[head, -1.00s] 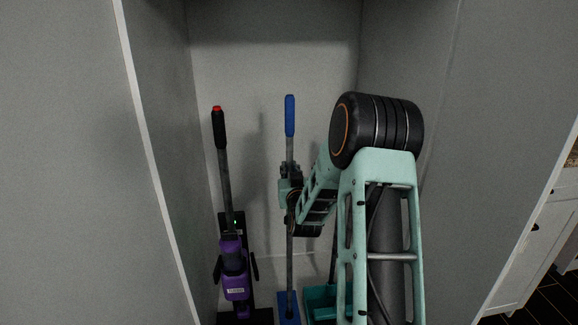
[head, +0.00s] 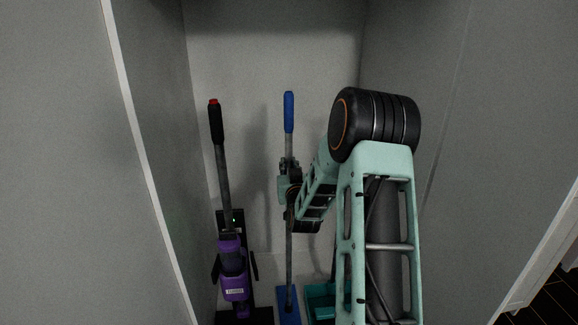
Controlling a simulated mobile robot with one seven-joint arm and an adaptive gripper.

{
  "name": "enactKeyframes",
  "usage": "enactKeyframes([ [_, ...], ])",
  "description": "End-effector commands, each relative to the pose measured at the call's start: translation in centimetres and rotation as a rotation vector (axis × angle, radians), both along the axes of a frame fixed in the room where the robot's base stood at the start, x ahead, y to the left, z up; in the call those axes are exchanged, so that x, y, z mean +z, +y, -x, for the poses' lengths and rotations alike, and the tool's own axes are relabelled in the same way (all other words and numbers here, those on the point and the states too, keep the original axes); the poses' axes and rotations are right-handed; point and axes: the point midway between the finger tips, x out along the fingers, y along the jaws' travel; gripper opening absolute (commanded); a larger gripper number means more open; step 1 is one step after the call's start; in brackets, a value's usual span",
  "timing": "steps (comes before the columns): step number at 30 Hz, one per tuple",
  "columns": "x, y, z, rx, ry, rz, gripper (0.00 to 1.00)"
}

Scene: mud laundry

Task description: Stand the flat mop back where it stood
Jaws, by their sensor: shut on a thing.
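The flat mop (head: 289,112) stands upright inside a grey closet, with a blue grip at the top, a thin grey pole and a blue flat head (head: 288,305) at the bottom. My gripper (head: 287,181) is shut on its pole just below the blue grip. The gripper's fingers are small and partly hidden by my own wrist. The head sits low, at or near the closet floor; I cannot tell whether it touches.
A purple upright vacuum (head: 233,265) with a black handle stands to the left of the mop. A teal bucket (head: 319,300) is close on the right, partly behind my arm. Grey closet walls (head: 150,140) bound both sides. White cabinets stand outside at right.

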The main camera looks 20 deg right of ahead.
Motion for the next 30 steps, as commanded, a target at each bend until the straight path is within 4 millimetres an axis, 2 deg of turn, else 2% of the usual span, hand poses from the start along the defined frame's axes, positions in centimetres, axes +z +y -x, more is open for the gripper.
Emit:
enactKeyframes([
  [30, -0.46, -0.01, -0.09, 0.000, -0.005, 0.001, 0.00],
])
